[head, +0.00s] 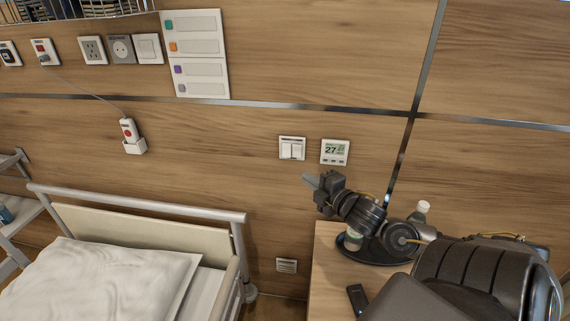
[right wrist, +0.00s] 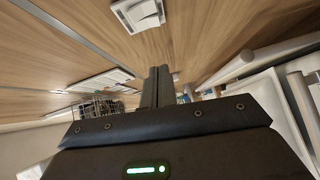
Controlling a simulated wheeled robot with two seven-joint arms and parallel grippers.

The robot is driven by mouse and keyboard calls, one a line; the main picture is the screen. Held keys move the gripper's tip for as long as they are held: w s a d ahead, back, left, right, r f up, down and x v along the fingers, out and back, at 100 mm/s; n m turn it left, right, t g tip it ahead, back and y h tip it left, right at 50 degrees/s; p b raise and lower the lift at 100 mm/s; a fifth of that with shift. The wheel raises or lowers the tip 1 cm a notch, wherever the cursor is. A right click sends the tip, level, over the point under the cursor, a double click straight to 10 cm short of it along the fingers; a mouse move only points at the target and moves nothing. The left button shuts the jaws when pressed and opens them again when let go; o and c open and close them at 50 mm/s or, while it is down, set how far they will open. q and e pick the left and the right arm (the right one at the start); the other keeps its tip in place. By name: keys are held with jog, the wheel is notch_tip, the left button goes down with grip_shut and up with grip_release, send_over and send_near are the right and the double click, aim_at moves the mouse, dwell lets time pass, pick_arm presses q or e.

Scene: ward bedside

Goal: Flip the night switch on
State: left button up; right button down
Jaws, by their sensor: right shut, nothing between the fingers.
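A white wall switch (head: 292,148) with two rockers is on the wood-panelled wall, left of a thermostat (head: 334,152) reading 27. I cannot read a label on it or tell how its rockers are set. My right gripper (head: 309,179) is shut and empty, its fingers pointing left, just below the switch in the picture and apart from it. In the right wrist view the shut fingers (right wrist: 158,86) point forward, and a white wall switch (right wrist: 138,14) shows at the top edge, clear of them. Another white switch plate (head: 149,48) is at upper left. My left gripper is out of view.
A bedside table (head: 328,266) stands under my right arm, with a dark tray, a cup and a black handset (head: 357,297) on it. A bed with a rail (head: 140,203) is at left. A call handset (head: 129,130) hangs on the wall.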

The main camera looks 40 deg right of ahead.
aim_at(283, 155)
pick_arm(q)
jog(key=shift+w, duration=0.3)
